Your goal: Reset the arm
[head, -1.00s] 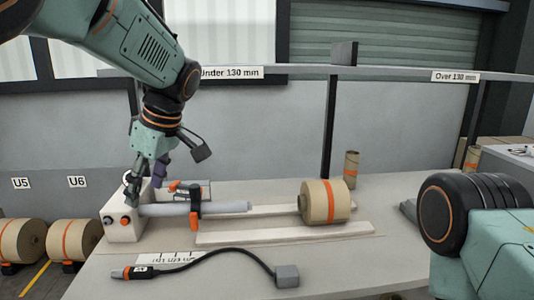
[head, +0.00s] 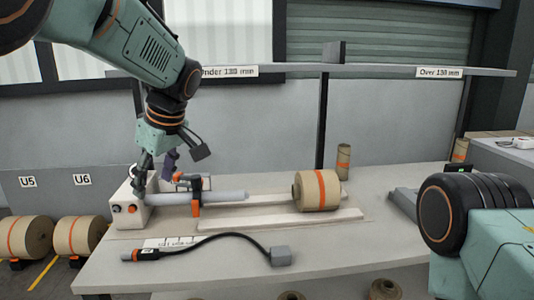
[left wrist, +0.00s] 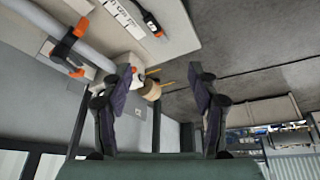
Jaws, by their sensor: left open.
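My left arm comes in from the upper left in the head view. My left gripper (head: 155,170) hangs over the left end of the bench, by the white housing (head: 131,205) of the unwind stand. In the left wrist view the left gripper (left wrist: 158,88) is open, its two fingers wide apart with nothing between them. From the housing a grey shaft (head: 225,197) runs right, with an orange-and-black clamp (head: 196,195) on it. My right arm shows at the right edge of the head view; its gripper is out of frame.
A kraft roll with an orange band (head: 317,191) sits at the shaft's right on pale rails (head: 280,219). A black cabled tool (head: 146,254) lies on the front of the bench (head: 200,273). A small core (head: 343,161) stands behind.

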